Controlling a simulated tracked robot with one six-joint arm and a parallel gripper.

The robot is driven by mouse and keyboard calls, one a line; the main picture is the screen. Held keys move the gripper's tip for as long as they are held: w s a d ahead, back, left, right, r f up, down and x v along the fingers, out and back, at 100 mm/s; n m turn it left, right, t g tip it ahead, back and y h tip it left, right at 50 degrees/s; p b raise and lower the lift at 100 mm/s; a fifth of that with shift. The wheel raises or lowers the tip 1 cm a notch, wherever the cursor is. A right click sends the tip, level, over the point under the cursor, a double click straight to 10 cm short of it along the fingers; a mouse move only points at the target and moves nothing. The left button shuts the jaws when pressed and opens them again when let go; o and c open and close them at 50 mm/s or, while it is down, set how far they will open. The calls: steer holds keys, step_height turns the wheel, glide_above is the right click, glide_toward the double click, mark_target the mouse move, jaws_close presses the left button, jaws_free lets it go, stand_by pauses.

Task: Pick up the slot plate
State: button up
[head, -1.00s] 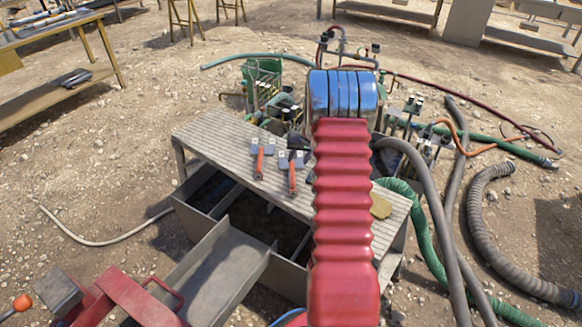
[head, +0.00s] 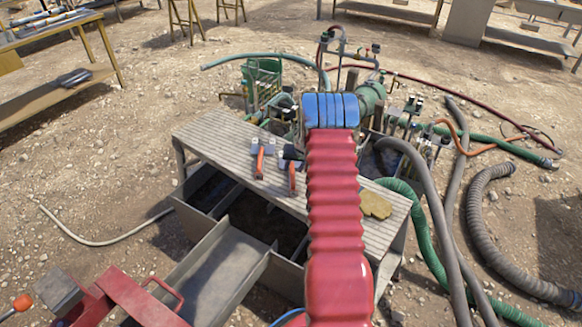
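I cannot make out a slot plate for certain in the head view; my arm covers part of the ribbed bench top (head: 215,130) and the machinery behind it. My red-sleeved arm with its blue end crosses the middle of the picture. My gripper is not visible. Two trowels with orange-red handles, a left one (head: 259,163) and a right one (head: 292,178), lie on the bench left of my arm. A yellow-brown sponge-like piece (head: 376,205) lies on the bench right of my arm.
Below the bench is an open tank (head: 200,225) with dark compartments and a sloping grey chute (head: 222,280). Behind stand a green crate-like frame (head: 263,80), a green pump-like body (head: 371,97) and pipework. A green hose (head: 425,235) and a grey ribbed hose (head: 490,235) lie at right.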

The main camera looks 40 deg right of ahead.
mark_target(293, 171)
steer(key=shift+x, duration=2.6)
steer(key=shift+s+d+f, duration=0.1)
steer(key=shift+s, duration=0.05)
steer(key=shift+c, duration=0.7)
jaws_close()
steer(key=shift+s+f, duration=0.1)
steer(key=shift+f, duration=0.1)
steer(key=shift+r, duration=0.1)
